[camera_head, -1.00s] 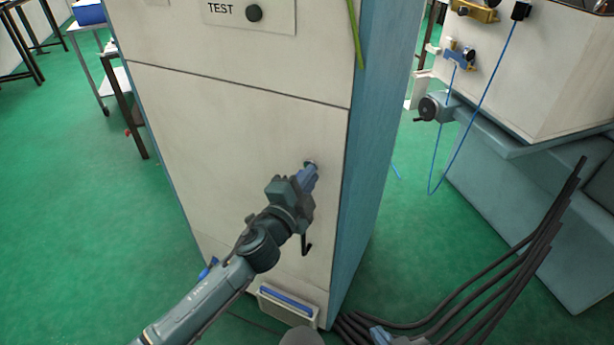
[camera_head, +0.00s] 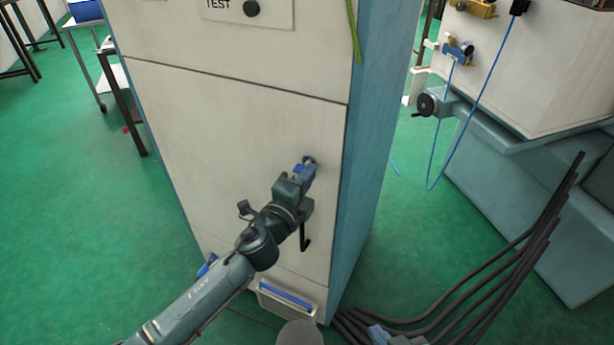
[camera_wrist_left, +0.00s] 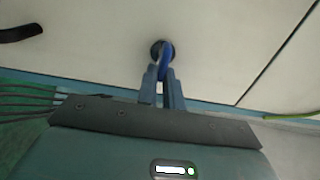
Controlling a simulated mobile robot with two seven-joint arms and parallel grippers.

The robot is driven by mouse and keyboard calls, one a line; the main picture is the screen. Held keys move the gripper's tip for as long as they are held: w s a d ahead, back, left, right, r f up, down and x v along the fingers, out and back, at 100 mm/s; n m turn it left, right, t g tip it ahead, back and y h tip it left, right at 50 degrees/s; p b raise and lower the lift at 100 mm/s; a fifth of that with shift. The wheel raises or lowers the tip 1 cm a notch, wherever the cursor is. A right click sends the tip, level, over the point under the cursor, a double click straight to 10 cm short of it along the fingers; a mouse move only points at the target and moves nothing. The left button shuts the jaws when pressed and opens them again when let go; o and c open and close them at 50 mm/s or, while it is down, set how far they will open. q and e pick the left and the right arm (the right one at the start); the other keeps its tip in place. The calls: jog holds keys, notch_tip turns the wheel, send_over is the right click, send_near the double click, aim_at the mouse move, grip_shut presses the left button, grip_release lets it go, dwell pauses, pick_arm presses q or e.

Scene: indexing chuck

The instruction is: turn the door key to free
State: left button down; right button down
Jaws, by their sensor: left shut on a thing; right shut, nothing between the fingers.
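The door key is the blue piece (camera_wrist_left: 166,60) at a dark round lock (camera_wrist_left: 156,48) in the pale cabinet door, seen in the left wrist view. My left gripper (camera_wrist_left: 164,80) is shut on the key, its two fingers on either side of it. In the head view this gripper (camera_head: 304,174) meets the door close to its right edge, and the lock (camera_head: 309,160) shows just past the fingertips. The fingers hide most of the key there.
A black hooked handle (camera_head: 305,238) hangs below the left gripper. A tray with a blue strip (camera_head: 288,298) sits low on the cabinet. Black cables (camera_head: 480,285) run on the right, beside a machine with a blue cord (camera_head: 482,100). Green floor lies open at left.

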pick_arm(q)
jog(key=c, duration=1.5)
grip_release()
jog(key=shift+c, duration=0.2)
jog(key=b+v, duration=0.1)
jog(key=v, duration=1.2)
jog(key=shift+s, duration=0.1)
jog(key=s+a+f+n+g+y, duration=0.2)
jog(key=s+a+f+n, duration=0.2)
jog(key=s+f+n, duration=0.3)
jog(key=s+a+f+n+g+y, duration=0.2)
jog(key=s+a+f+n, duration=0.3)
jog(key=n, duration=0.8)
notch_tip(320, 180, down, 5)
jog(key=shift+s+a+r+n+g+y+p, duration=0.1)
jog(key=shift+s+a+n+g+y+p, duration=0.25)
jog(key=shift+s+g, duration=0.6)
